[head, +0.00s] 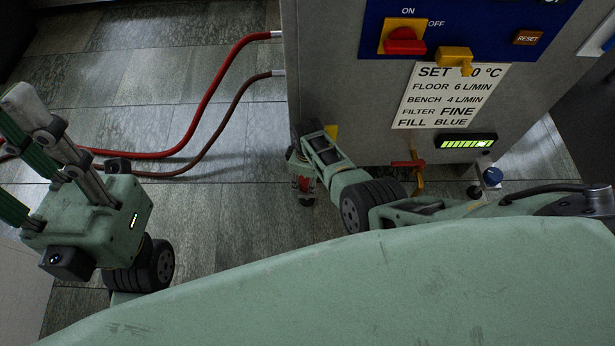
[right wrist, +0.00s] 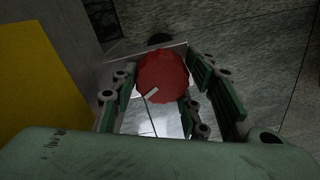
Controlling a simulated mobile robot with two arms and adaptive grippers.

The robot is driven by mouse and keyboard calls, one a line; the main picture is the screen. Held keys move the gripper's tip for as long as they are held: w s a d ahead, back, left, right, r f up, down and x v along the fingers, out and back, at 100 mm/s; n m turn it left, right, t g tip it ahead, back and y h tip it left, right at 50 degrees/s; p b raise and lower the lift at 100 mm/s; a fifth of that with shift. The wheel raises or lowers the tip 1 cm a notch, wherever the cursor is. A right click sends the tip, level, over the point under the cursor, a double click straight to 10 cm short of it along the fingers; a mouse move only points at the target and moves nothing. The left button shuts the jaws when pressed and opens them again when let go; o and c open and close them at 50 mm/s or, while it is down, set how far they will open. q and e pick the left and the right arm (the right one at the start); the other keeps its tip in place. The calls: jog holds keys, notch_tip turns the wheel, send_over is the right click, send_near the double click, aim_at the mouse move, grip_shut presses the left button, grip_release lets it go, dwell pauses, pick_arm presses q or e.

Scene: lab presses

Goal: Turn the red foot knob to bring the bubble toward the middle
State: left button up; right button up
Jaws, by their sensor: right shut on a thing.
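The red foot knob (right wrist: 162,76) sits between the two finger pads of my right gripper (right wrist: 165,92) in the right wrist view. A pale mark on the knob points down and left. In the head view a little of the red knob (head: 304,184) shows low by the grey cabinet's left front corner, and my right gripper (head: 303,176) is shut on it from above. My left gripper (head: 22,175) is at the far left, its fingers apart and empty, partly out of frame. I cannot make out a bubble in either view.
The grey cabinet (head: 345,75) carries a red switch (head: 404,42), a yellow switch (head: 455,58), a label (head: 450,96) and a green bar display (head: 467,142). A red-and-orange valve handle (head: 411,168) and a blue knob (head: 492,176) are low down. Red hoses (head: 207,95) cross the tiled floor.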

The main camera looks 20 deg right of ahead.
jog(key=shift+w+d+r, duration=0.1)
jog(key=shift+w+d, duration=0.1)
jog(key=o, duration=0.8)
jog(key=shift+s+r, duration=0.1)
jog(key=shift+r, duration=5.85)
jog(key=shift+o, duration=0.7)
